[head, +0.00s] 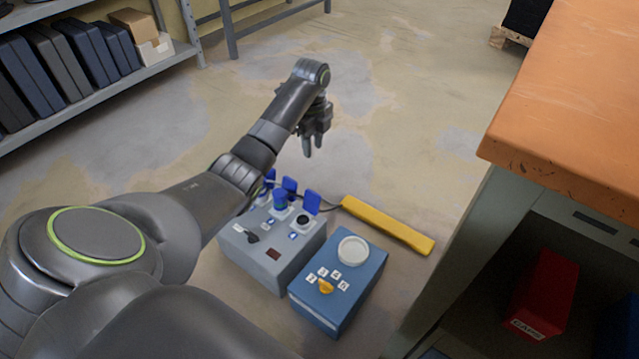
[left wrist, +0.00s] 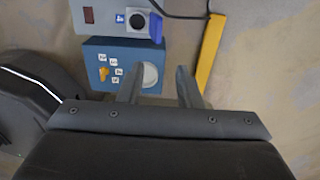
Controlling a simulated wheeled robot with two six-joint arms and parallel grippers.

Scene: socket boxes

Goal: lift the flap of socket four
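The grey socket box (head: 262,258) stands on the floor, its left part hidden behind my left arm. Its nearest right socket (head: 303,219) shows a dark round opening, with its blue flap (head: 312,202) standing up. The flap also shows in the left wrist view (left wrist: 156,28). A blue plug-like piece (head: 280,202) sits in the socket beside it, with another raised blue flap (head: 289,186) behind. The socket number labels are too small to read. My left gripper (head: 313,148) is above and beyond the box, pointing down, open and empty; its fingers are apart in the left wrist view (left wrist: 160,74).
A blue box (head: 330,310) with a yellow knob, number labels and a round white disc stands right of the socket box. A yellow bar (head: 388,225) and a cable lie behind. An orange-topped bench (head: 570,110) is at right. Shelves with binders (head: 80,60) are at far left.

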